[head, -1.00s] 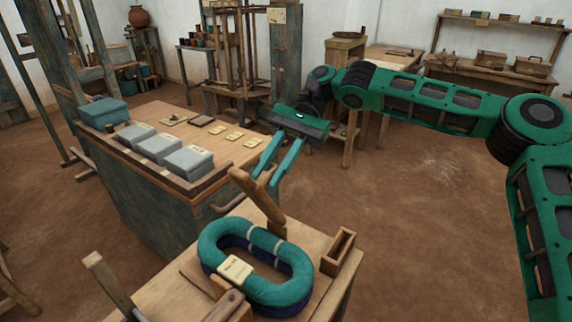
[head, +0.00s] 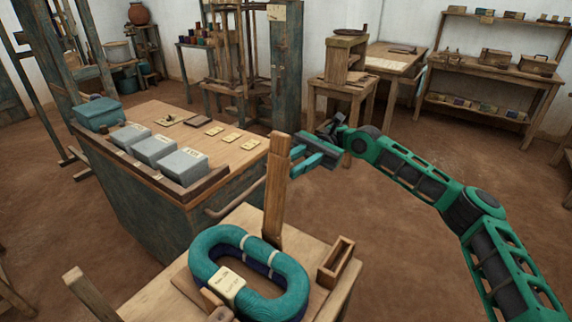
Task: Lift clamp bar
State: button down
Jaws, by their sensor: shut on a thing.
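The clamp bar (head: 275,200) is a wooden bar standing nearly upright at the back of the small wooden bench. A thick teal oval coil of yarn (head: 207,248) with pale ties and a paper label lies on the bench in front of it. My gripper (head: 293,158) is at the upper part of the bar, coming from the right, and is shut on it. The fingertips are partly hidden by the bar. The foot of the bar is partly hidden behind the coil.
A small open wooden box (head: 337,262) sits at the bench's right edge. A larger table (head: 140,112) at the left carries grey boxes (head: 181,166), a teal box (head: 100,114) and small cards. Open brown floor (head: 400,230) lies to the right.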

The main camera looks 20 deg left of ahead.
jog(key=shift+w+d+f+g+y, duration=0.1)
jog(key=shift+w+f+g+y, duration=0.15)
jog(key=shift+w, duration=0.15)
jog(key=shift+w+d+f+g+y, duration=0.15)
jog(key=shift+w+g, duration=0.1)
jog(key=shift+w, duration=0.15)
jog(key=c, duration=1.5)
grip_release()
jog(key=shift+w, duration=0.15)
jog(key=shift+f, duration=0.1)
jog(key=v, duration=1)
jog(key=shift+w+f, duration=0.1)
jog(key=shift+w, duration=0.25)
jog(key=shift+a, duration=0.1)
